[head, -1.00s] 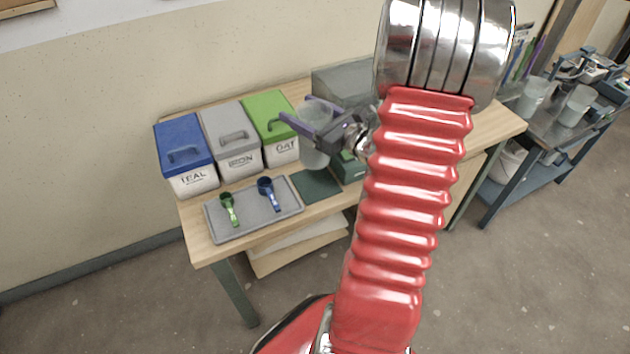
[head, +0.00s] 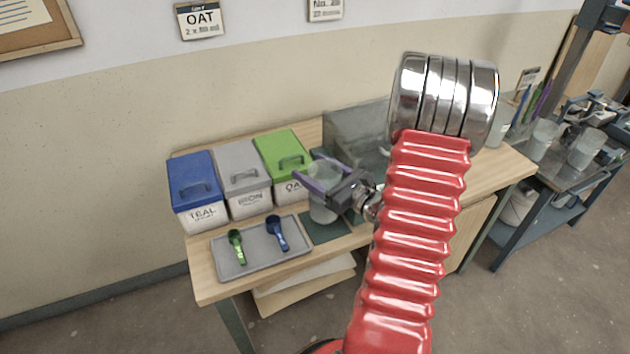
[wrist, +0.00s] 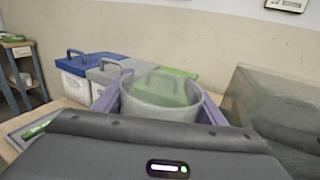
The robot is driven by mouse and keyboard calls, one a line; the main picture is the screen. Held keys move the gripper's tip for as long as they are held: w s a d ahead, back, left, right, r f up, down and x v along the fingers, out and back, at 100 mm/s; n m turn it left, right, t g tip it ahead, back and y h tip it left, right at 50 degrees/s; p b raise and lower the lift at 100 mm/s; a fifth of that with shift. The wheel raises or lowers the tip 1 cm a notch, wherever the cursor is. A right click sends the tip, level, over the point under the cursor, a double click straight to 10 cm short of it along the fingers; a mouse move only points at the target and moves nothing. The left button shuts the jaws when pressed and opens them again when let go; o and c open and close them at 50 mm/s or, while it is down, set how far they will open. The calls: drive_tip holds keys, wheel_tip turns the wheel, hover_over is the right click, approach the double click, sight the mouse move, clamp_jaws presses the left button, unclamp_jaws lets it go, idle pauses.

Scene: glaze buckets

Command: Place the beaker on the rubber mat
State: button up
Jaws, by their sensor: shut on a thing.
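My gripper (head: 316,180), with purple fingers, is shut on a clear, greyish beaker (head: 323,207). The beaker is upright, and its round rim also shows between the fingers in the wrist view (wrist: 160,98). The dark green rubber mat (head: 326,231) lies on the wooden bench, to the right of the grey tray. In the head view the beaker's base overlaps the back part of the mat. I cannot tell whether it touches the mat. My gripper and arm hide part of the mat's surroundings.
Blue (head: 191,178), grey (head: 240,166) and green (head: 281,152) lidded buckets stand behind and left of the beaker. A grey tray (head: 262,262) holds a green scoop (head: 236,245) and a blue scoop (head: 276,233). A grey translucent box (head: 356,135) stands at the back.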

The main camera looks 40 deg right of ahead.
drive_tip(key=shift+f, duration=2)
drive_tip(key=o, duration=1.9)
drive_tip(key=shift+f, duration=0.15)
drive_tip(key=shift+o, duration=0.2)
drive_tip(key=s+d, duration=0.1)
drive_tip(key=s, duration=1.1)
drive_tip(key=shift+d, duration=0.15)
